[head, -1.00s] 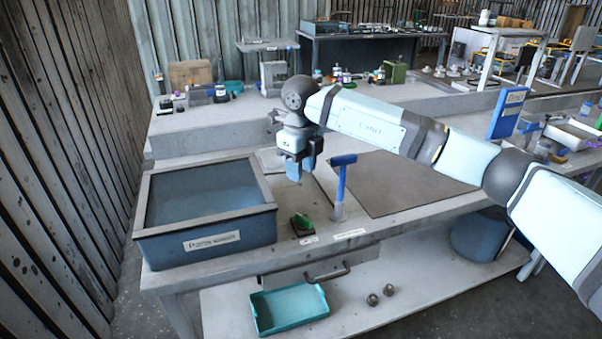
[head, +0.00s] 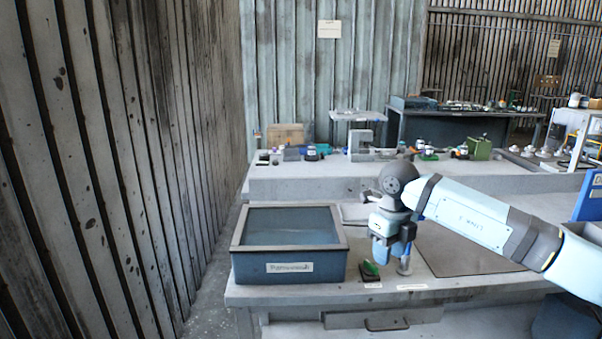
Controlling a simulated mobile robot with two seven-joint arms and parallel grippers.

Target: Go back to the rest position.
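My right gripper (head: 391,250) points down over the workbench (head: 300,303), to the right of the blue basin (head: 290,227). Its arm reaches in from the right edge. The fingers look blue, and at this size I cannot tell whether they are apart or hold anything. A small upright metallic piece (head: 404,266) stands just beside and below the fingers; its upper part is hidden by the gripper. My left gripper is not in view.
A small green-and-black item (head: 370,271) lies between basin and gripper. A dark flat mat (head: 465,252) lies right of the gripper. Bottles and boxes stand on the raised back ledge (head: 330,178). A plank wall (head: 120,150) closes the left side.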

